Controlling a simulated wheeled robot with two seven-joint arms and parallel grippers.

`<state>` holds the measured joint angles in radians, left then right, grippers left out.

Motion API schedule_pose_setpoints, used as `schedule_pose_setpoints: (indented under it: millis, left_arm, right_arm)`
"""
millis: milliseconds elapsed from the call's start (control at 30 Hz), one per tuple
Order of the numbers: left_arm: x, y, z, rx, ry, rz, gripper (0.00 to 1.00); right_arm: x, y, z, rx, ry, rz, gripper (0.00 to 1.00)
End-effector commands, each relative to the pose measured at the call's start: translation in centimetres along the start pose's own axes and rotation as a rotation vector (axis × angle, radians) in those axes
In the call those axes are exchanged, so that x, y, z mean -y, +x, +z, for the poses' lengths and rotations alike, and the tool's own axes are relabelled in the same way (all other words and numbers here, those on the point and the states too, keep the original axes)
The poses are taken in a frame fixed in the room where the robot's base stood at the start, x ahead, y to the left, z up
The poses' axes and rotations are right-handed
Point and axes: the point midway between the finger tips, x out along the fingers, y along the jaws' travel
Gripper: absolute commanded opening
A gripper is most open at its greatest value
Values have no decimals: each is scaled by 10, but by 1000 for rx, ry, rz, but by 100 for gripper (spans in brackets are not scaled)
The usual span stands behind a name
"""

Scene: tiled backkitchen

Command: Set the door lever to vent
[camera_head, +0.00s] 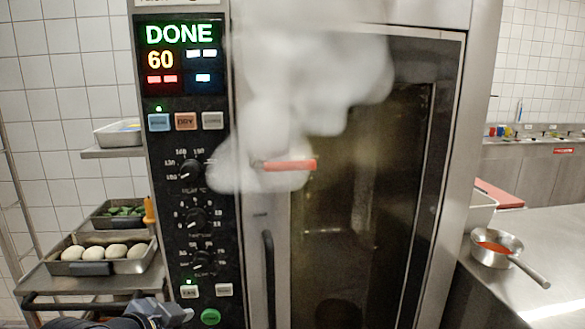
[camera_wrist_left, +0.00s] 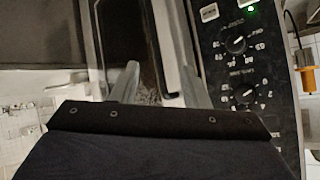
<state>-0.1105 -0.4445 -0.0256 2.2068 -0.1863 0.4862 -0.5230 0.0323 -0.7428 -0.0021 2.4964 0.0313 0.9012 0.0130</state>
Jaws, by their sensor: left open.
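The oven door (camera_head: 375,200) is a dark glass panel in a steel frame, and it looks closed. The red door lever (camera_head: 288,165) lies about horizontal near the door's left edge. White steam hides its surroundings, so any position marks cannot be read. My left gripper (camera_head: 178,314) is low at the left, in front of the control panel's foot, below and left of the lever and apart from it. In the left wrist view its two fingers (camera_wrist_left: 159,70) are spread with nothing between them. I cannot pick out the lever in that view. My right gripper is not in view.
The control panel (camera_head: 187,240) shows DONE and 60, with several knobs and buttons. A dark vertical door handle (camera_head: 268,275) is below the lever. A rack with trays of eggs (camera_head: 100,253) and greens stands left. A saucepan (camera_head: 496,247) sits on the right counter.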

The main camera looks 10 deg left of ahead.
Motion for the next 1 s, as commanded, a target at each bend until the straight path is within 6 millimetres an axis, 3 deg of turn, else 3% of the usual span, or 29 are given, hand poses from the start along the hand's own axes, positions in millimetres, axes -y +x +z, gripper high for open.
schedule_pose_setpoints:
  millis: [33,100,200,333,500,1000]
  left_arm:
    - [18,18,-47,-100,227,-55,41]
    - [36,33,-110,-235,538,-164,41]
    - [42,46,-190,-394,913,-332,41]
    - [32,51,-257,-527,1230,-517,41]
    - [25,53,-289,-583,1370,-616,41]
    - [30,101,-336,-580,1368,-616,41]
  right_arm:
    - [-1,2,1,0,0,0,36]
    - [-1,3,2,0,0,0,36]
    - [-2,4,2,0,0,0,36]
    - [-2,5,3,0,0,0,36]
    - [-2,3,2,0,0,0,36]
    - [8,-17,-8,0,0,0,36]
